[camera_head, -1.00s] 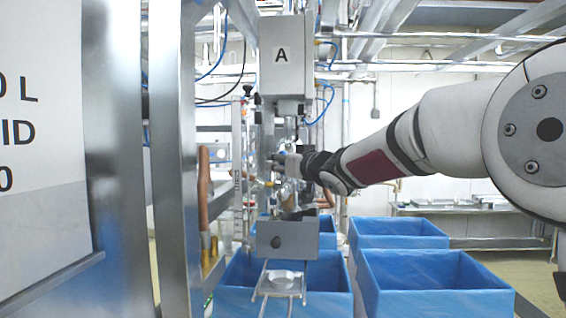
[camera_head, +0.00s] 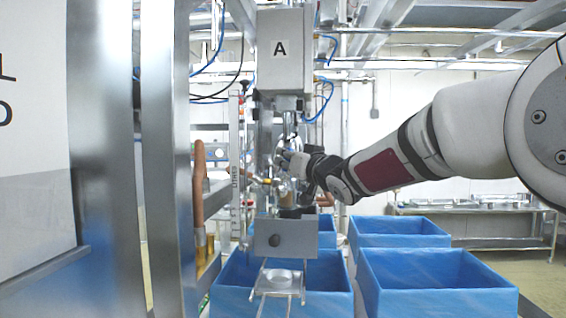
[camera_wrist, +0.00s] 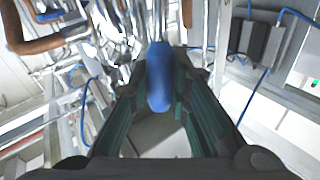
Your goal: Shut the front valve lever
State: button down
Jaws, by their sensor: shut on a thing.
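My gripper (camera_wrist: 160,95) shows in the wrist view with its two dark green-lined fingers on either side of a blue rounded lever handle (camera_wrist: 159,78), and it is shut on it. I take this blue handle to be the valve lever; its pivot is hidden among the pipes ahead. In the head view my gripper (camera_head: 284,163) reaches in from the right, at the metal fittings below the box marked A (camera_head: 280,52). The lever is too small and covered to make out there.
Several blue crates (camera_head: 437,282) stand below and behind the fittings. A steel post (camera_head: 166,150) and a white panel (camera_head: 35,120) stand close on the left. A small metal tray (camera_head: 279,277) juts out below the fittings. Blue hoses and pipes surround the gripper.

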jog(key=d+f+m+t+h+b, duration=0.3)
jog(key=f+m+t+h+b, duration=0.1)
jog(key=m+b, duration=0.7)
jog(key=d+f+m+t+h+b, duration=0.4)
jog(key=f+m+h+b, duration=0.1)
jog(key=m+b, duration=0.7)
jog(key=shift+h+b, duration=0.6)
jog(key=shift+h, duration=0.2)
jog(key=shift+s+d+m+b, duration=0.1)
jog(key=shift+m+b, duration=0.2)
jog(key=shift+m, duration=0.1)
jog(key=c, duration=1.5)
grip_release()
jog(key=shift+s, duration=0.15)
jog(key=v, duration=1.1)
jog(key=shift+s+f, duration=0.25)
jog(key=shift+f, duration=0.15)
